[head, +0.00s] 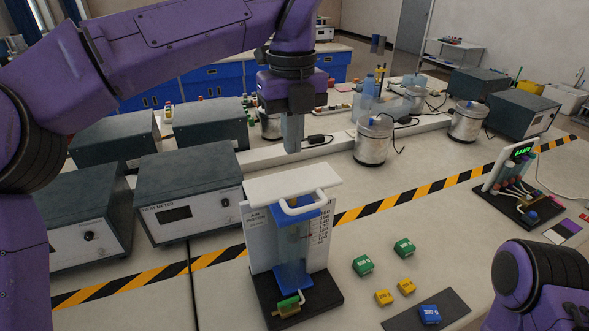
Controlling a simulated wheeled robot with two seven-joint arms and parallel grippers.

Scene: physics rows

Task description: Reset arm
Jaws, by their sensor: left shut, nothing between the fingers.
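My left arm comes in from the left across the top of the head view. My left gripper (292,132) points down, shut and empty. It hangs in the air above and behind a white-topped stand (290,186). The stand has a white handle, a blue part, a scale plate and a dark base. My right arm shows only as a purple joint at the lower right. My right gripper is outside the view.
Green blocks (363,265), yellow blocks (384,297) and a blue block (430,314) on a dark mat (455,308) lie right of the stand. Grey meter boxes (190,190) fill the left. Metal cans (373,141) stand behind. A wired device (515,190) stands right.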

